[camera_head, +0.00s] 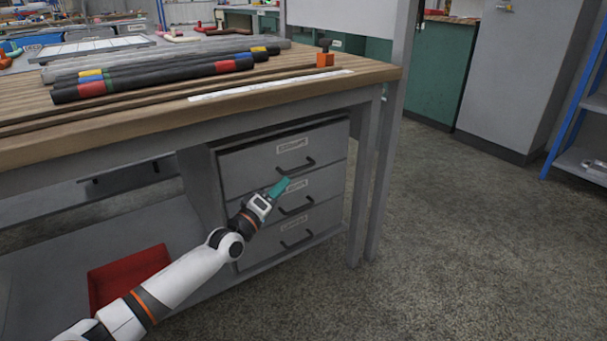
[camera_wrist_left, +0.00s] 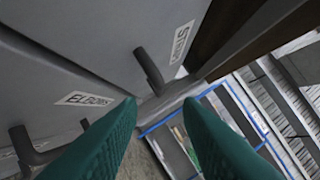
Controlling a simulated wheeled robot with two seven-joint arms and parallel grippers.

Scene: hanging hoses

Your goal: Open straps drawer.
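The grey drawer unit hangs under the workbench with three labelled drawers, all appearing shut. The top drawer (camera_head: 262,167) has a dark bar handle (camera_head: 296,165). In the left wrist view its label (camera_wrist_left: 181,42) starts with "ST", partly unclear, and its handle (camera_wrist_left: 150,72) stands just beyond the fingertips. The middle drawer (camera_head: 324,184), labelled "ELBOWS" in the wrist view, has its own handle (camera_wrist_left: 36,156), partly behind a finger. My left gripper (camera_head: 281,187) has teal fingers, open and empty (camera_wrist_left: 162,108), in front of the drawers near the top and middle handles. My right gripper is out of view.
A red bin (camera_head: 125,277) sits on the lower shelf. Floor (camera_head: 460,230) to the right is clear.

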